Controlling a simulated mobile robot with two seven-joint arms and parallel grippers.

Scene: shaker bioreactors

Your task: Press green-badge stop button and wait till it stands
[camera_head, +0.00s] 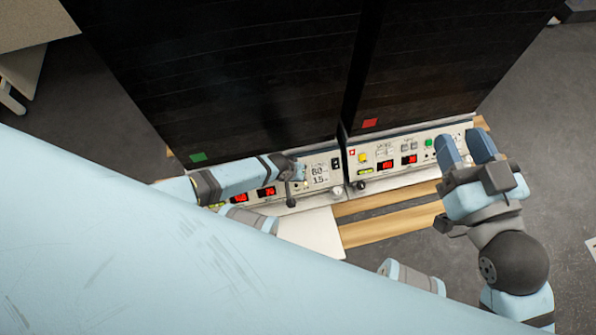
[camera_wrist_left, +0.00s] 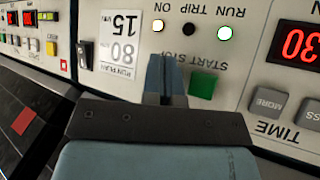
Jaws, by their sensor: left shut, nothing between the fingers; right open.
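In the head view the green badge (camera_head: 198,157) sits at the lower edge of the left dark shaker cabinet, above its control panel (camera_head: 318,187). My left gripper (camera_head: 300,172) reaches that panel. In the left wrist view, upside down, my shut, empty left gripper (camera_wrist_left: 166,75) is at the panel's START STOP label, its fingers covering the spot beside the green button (camera_wrist_left: 203,86). The stop button is hidden; I cannot tell whether the fingers touch it. One lamp (camera_wrist_left: 225,32) glows greenish white, another yellow; the middle one is dark. My right gripper (camera_head: 466,150) is open and empty.
A second shaker with a red badge (camera_head: 370,123) and its own panel (camera_head: 420,155) stands to the right, near my right gripper. A run plan card (camera_head: 319,174) reads 80 and 15. Red digits (camera_wrist_left: 300,43) are lit.

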